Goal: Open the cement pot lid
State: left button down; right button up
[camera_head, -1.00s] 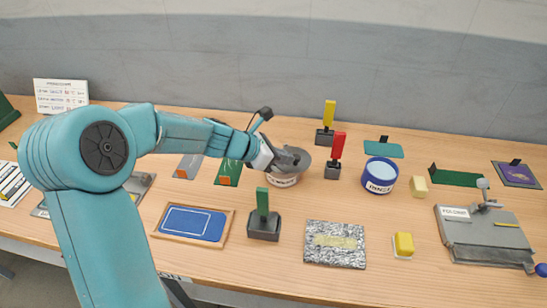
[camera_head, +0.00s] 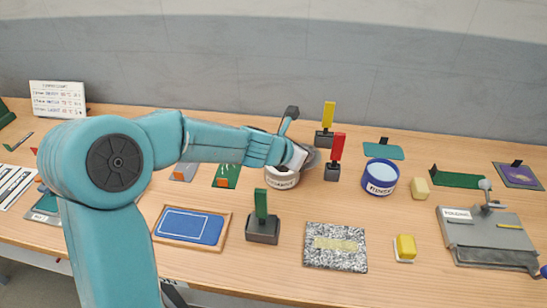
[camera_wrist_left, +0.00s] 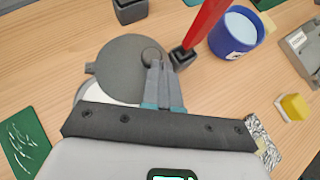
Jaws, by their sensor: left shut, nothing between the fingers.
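The cement pot (camera_head: 282,180) is a pale round tub left of the red-handled tool in the head view. Its grey disc lid (camera_head: 313,159) shows at the pot's upper right, partly behind my arm. In the left wrist view the lid (camera_wrist_left: 120,62) has a small tab at its left and a round dark knob (camera_wrist_left: 151,54). A pale crescent of the pot (camera_wrist_left: 96,92) shows below the lid's lower left edge. My left gripper (camera_wrist_left: 157,72) is shut and empty, its tips over the lid beside the knob. Contact is unclear. My right gripper is out of view.
The red-handled tool (camera_head: 337,150) stands close right of the lid, with a yellow-handled one (camera_head: 327,121) behind. A blue tub (camera_head: 380,182) is further right. A green-handled stamp (camera_head: 261,211) and a speckled slab (camera_head: 336,252) lie in front.

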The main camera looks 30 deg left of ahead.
aim_at(317, 154)
pick_arm(q)
jog(key=shift+w+d+f+n+y+b, duration=0.35)
jog(key=shift+n+y+b, duration=0.2)
jog(key=shift+n+y, duration=0.2)
jog(key=shift+w+d+r+n+y, duration=0.1)
jog(key=shift+w+d+n+y, duration=0.1)
jog(key=shift+w+n+y, duration=0.25)
jog(key=shift+w+d+r+n+y, duration=0.15)
jog(key=shift+w+n+y, duration=0.1)
jog(key=shift+n+y, duration=0.3)
jog(key=w+n+y, duration=0.3)
jog(key=n, duration=0.1)
jog(key=shift+w+a+g+y, duration=0.15)
jog(key=shift+w+g+y, duration=0.15)
jog(key=shift+w, duration=0.25)
jog(key=shift+w+p, duration=0.15)
jog(key=shift+p, duration=0.15)
jog(key=shift+a, duration=0.15)
jog(key=shift+s+a, duration=0.2)
jog(key=shift+a, duration=0.5)
